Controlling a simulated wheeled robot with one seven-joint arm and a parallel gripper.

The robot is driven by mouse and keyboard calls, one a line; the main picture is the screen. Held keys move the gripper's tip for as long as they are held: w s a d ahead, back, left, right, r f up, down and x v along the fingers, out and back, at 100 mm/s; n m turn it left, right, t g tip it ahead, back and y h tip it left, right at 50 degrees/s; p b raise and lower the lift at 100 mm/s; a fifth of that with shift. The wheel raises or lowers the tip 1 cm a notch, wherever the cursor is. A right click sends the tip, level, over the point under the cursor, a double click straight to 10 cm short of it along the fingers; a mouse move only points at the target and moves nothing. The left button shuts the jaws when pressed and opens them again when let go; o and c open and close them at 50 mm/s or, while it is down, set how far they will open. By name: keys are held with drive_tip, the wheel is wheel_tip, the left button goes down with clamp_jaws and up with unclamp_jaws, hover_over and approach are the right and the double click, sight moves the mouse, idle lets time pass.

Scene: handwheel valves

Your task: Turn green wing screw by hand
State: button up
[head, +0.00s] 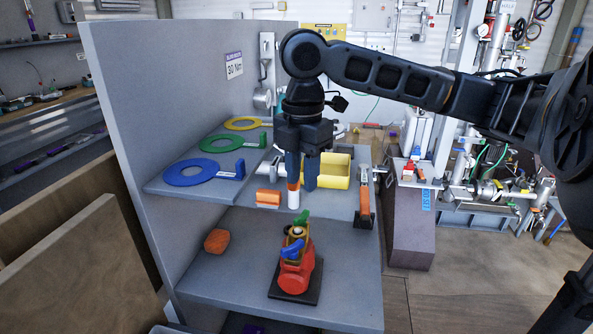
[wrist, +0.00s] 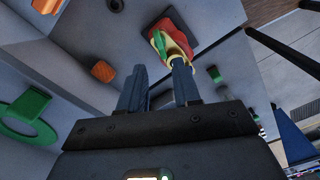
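The green wing screw (head: 301,217) sits on top of a small red and yellow valve body (head: 290,276) with a blue part, on a dark base plate on the front shelf. In the wrist view the green wing screw (wrist: 158,42) shows beyond the fingertips, near the top centre. My gripper (head: 302,182) points down, above and behind the valve in the head view. Its two blue fingers are apart with a gap between them, and they do not touch the screw. A white and orange cylinder (head: 293,199) shows at the left fingertip; I cannot tell whether they touch.
An orange block (head: 217,240) lies left of the valve. Blue (head: 191,172), green (head: 222,142) and yellow rings lie on the raised shelf behind. A yellow bin (head: 335,170) and an orange-handled tool (head: 364,203) stand behind right. A grey panel (head: 165,100) bounds the left.

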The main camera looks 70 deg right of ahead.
sight(302, 213)
wheel_tip(302, 213, down, 8)
drive_tip(key=b, duration=0.6)
drive_tip(key=shift+r+b, duration=0.15)
drive_tip(key=shift+b, duration=0.15)
drive_tip(key=shift+r+p, duration=0.25)
drive_tip(key=shift+p, duration=0.05)
drive_tip(key=shift+f, duration=0.1)
drive_tip(key=shift+c, duration=0.2)
clamp_jaws()
